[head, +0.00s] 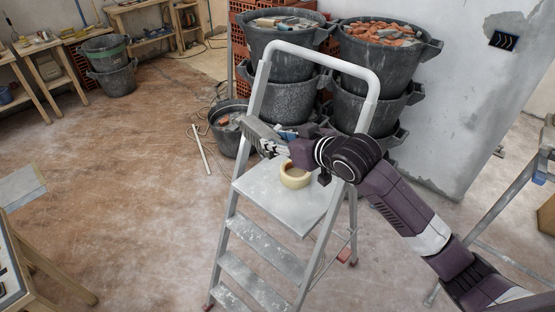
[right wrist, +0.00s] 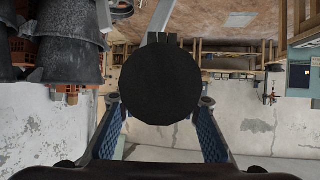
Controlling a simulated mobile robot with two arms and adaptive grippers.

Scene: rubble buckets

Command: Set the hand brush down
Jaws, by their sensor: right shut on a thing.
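My right gripper (head: 284,140) reaches in from the right, over the stepladder's top platform (head: 262,190). It is shut on the hand brush (head: 260,130), a greyish, long thing that sticks out to the left of the fingers, beside the ladder's left rail. The brush looks held above the platform; its lower side is partly hidden. In the right wrist view a large dark round shape (right wrist: 160,85) fills the space between the two fingers; I cannot tell which part it is. My left gripper is not in view.
A cream tape roll (head: 295,175) lies on the platform, just below the gripper. The ladder's white hoop handle (head: 318,55) rises around the arm. Stacked rubble buckets (head: 290,95) stand behind, with a lower bucket (head: 228,140) to the left. Platform room is left of the tape.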

